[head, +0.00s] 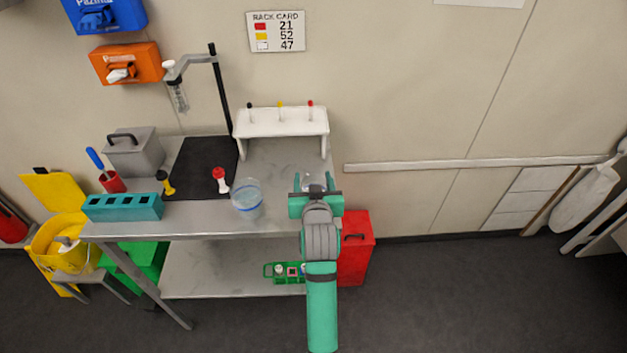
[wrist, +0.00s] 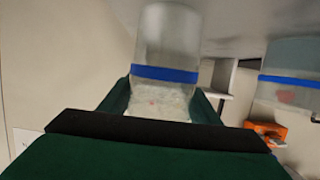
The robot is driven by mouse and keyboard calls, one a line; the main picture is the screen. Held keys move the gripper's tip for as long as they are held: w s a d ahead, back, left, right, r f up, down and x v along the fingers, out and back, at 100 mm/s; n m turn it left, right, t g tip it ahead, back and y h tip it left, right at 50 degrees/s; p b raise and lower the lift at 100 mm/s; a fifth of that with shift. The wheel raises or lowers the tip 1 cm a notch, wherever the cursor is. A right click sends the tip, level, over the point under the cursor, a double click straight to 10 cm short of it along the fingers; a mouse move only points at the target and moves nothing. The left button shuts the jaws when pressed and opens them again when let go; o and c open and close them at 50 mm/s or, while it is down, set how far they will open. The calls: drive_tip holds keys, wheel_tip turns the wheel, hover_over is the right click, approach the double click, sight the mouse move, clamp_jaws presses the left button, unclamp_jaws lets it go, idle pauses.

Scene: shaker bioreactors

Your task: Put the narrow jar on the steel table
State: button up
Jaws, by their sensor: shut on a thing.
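The narrow jar (wrist: 165,45) is clear with a blue band, and my gripper (wrist: 160,105) is shut around it in the wrist view. In the head view my gripper (head: 315,200) is at the right end of the steel table (head: 205,216), and a little of the clear jar (head: 314,181) shows between its fingers.
A white rack (head: 282,120) with several coloured pegs stands behind my gripper. A black mat (head: 203,165), a stand (head: 222,95), a teal block (head: 123,207) and a grey box (head: 133,155) are further left.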

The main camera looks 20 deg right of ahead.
drive_tip(key=shift+w+f, duration=0.1)
drive_tip(key=shift+f, duration=0.15)
drive_tip(key=shift+f, duration=0.1)
drive_tip(key=o, duration=1.1)
